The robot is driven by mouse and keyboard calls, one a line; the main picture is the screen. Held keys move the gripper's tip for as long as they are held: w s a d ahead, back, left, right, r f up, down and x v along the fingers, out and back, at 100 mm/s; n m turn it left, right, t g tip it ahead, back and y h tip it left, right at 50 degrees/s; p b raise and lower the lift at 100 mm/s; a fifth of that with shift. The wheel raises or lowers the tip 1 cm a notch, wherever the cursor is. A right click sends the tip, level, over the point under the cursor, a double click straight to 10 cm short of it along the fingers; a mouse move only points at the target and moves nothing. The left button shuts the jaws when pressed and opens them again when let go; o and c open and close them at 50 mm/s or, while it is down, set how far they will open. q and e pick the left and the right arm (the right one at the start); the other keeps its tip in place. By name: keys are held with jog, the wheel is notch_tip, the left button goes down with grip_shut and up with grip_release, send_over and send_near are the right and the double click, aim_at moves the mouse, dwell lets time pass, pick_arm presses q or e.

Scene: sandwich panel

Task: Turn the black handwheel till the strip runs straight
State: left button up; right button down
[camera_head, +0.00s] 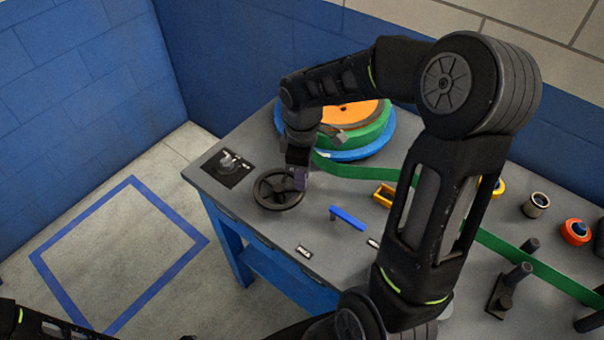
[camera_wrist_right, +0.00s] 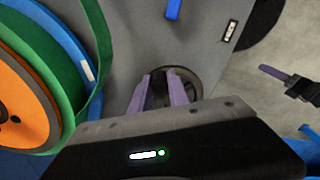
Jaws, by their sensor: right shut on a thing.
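The black handwheel (camera_head: 279,190) lies on the grey bench near its front left corner. My right gripper (camera_head: 299,178) is at the wheel's right rim, shut on it. In the right wrist view the two purple fingers (camera_wrist_right: 164,92) of this gripper reach onto the handwheel (camera_wrist_right: 188,84), whose far part shows between and beside them. The green strip (camera_head: 352,170) leaves the coil and crosses the bench to the right. My right arm hides its middle, where its direction seems to change. My left gripper (camera_wrist_right: 274,74) shows at the right of the wrist view; its opening is unclear.
A green and orange coil (camera_head: 368,132) on a blue disc stands behind the wheel. A black dial plate (camera_head: 228,166) lies left of it. A blue bar (camera_head: 348,217), a yellow block (camera_head: 384,194) and black posts (camera_head: 510,285) stand right. Blue walls border the bench.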

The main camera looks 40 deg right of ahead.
aim_at(290, 203)
jog(key=shift+s+a+f+m+b, duration=0.1)
jog(key=shift+s+a+m+b, duration=0.25)
jog(key=shift+m, duration=0.3)
jog(key=shift+s+a+f+m+b, duration=0.1)
jog(key=shift+m+b, duration=0.3)
jog(key=shift+m, duration=0.25)
jog(key=m, duration=0.1)
jog(key=a+m+b, duration=0.1)
jog(key=shift+s+m, duration=0.3)
jog(key=shift+s, duration=0.05)
jog(key=m, duration=0.1)
jog(key=a+m+b, duration=0.1)
jog(key=shift+s+a+m, duration=0.2)
jog(key=shift+s+m, duration=0.05)
jog(key=shift+m, duration=0.05)
jog(key=shift+s+a+r+m+b, duration=0.1)
jog(key=shift+a+m+b, duration=0.3)
jog(key=shift+m, duration=0.4)
jog(key=shift+a+r+m+b, duration=0.1)
jog(key=shift+a+m+b, duration=0.3)
jog(key=shift+m, duration=0.4)
jog(key=c, duration=1.3)
grip_release()
